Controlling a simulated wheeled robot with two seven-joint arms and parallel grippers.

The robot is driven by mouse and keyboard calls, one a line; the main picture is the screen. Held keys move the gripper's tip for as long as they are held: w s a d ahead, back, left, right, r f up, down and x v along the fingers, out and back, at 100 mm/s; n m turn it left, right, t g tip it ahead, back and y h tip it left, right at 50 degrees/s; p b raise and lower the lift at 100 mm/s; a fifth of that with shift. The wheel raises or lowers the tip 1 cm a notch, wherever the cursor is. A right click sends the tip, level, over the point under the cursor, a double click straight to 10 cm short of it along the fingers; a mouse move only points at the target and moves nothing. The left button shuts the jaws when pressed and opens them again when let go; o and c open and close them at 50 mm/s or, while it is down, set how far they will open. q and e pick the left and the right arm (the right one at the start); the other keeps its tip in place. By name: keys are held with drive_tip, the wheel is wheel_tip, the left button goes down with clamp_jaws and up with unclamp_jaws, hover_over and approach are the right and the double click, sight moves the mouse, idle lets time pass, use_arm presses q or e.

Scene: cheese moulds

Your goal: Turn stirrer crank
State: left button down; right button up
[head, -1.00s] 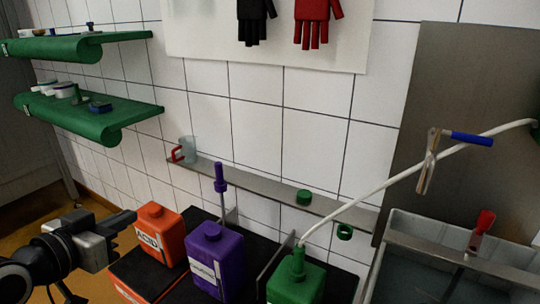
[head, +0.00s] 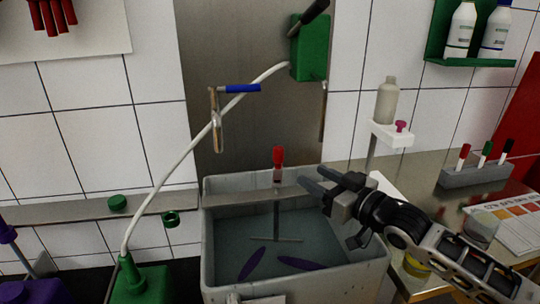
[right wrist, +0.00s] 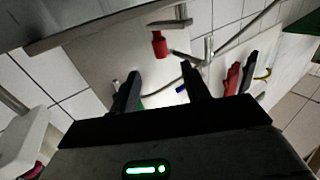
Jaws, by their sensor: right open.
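The stirrer crank's red handle (head: 277,156) stands upright at the back edge of the grey basin (head: 300,286). Its thin metal shaft (head: 276,222) goes down into the bluish liquid and ends in a crossbar. My right gripper (head: 307,179) is open and empty, to the right of the handle and slightly lower in the picture. In the right wrist view a red handle (right wrist: 159,43) appears beyond the open fingers (right wrist: 159,73), apart from them. My left gripper is out of view.
A green wall box (head: 312,48) holds a white hose running to a green canister (head: 140,284). A blue-handled metal tool (head: 240,89) hangs behind. Purple pieces (head: 252,263) are in the basin. A bottle on a stand (head: 387,100) and a marker rack (head: 476,175) are at right.

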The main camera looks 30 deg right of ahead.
sight(278, 166)
drive_tip(key=x, duration=1.4)
drive_tip(key=shift+w+p, duration=0.2)
drive_tip(key=shift+p, duration=0.15)
clamp_jaws()
